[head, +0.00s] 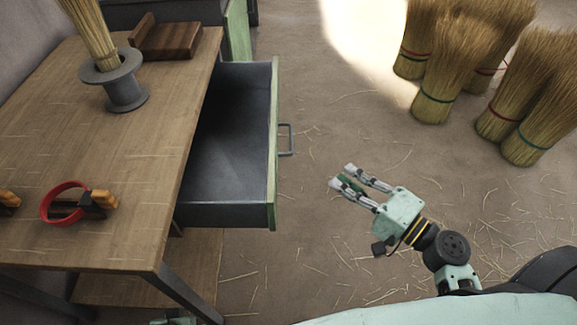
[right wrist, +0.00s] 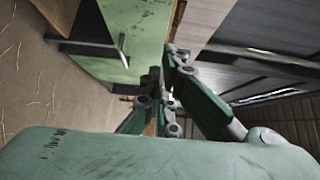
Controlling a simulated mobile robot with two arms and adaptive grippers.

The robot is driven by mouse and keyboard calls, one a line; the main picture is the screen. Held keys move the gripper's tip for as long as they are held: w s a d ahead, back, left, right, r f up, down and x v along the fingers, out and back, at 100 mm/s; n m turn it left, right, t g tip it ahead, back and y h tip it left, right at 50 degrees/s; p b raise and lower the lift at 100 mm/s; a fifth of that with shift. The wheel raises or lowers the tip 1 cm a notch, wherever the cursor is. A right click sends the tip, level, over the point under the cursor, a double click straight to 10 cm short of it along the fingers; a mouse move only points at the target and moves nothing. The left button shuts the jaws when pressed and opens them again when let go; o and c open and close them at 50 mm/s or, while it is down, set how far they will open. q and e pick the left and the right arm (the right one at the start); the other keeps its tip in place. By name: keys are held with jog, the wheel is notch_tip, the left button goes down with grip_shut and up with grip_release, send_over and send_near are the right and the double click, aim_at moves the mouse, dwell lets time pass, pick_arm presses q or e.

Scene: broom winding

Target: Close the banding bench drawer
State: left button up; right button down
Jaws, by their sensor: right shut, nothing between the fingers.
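The banding bench drawer (head: 225,150) is pulled well out from the right side of the wooden bench (head: 130,165). It looks empty, with dark grey inner walls and a green front. Its grey bar handle (head: 287,139) sticks out to the right; the handle (right wrist: 122,50) and green drawer front (right wrist: 148,25) also show in the right wrist view. My right gripper (head: 342,176) is shut and empty, right of and nearer than the handle, apart from it in the head view. Only a sliver of my left arm's end (head: 175,319) shows at the bottom edge; its fingers are hidden.
On the bench are a grey spool holder (head: 125,90) with bristles, a brown wooden block (head: 165,38) and a red ring (head: 50,205). Several straw brooms (head: 440,95) stand at the upper right. Straw-strewn floor (head: 300,230) lies free around the drawer front.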

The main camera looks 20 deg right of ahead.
pick_arm(q)
jog(key=s+f+p, duration=0.2)
jog(key=s+f, duration=0.1)
jog(key=f, duration=0.5)
jog(key=shift+s+a+g+p, duration=0.2)
jog(key=shift+s+g+p, duration=0.1)
jog(key=shift+s+p, duration=0.1)
pick_arm(e)
jog(key=s+a+x, duration=0.1)
jog(key=a+x, duration=0.1)
jog(key=x, duration=1)
jog(key=shift+w+a, duration=0.15)
jog(key=shift+a, duration=0.2)
pick_arm(q)
jog(key=shift+s+f, duration=0.2)
jog(key=shift+f, duration=0.05)
pick_arm(e)
jog(key=w+a, duration=0.2)
jog(key=a, duration=0.6)
jog(key=w+a, duration=0.3)
jog(key=a, duration=0.6)
pick_arm(q)
jog(key=shift+w+r, duration=0.1)
jog(key=shift+w, duration=0.05)
pick_arm(e)
jog(key=shift+d, duration=0.15)
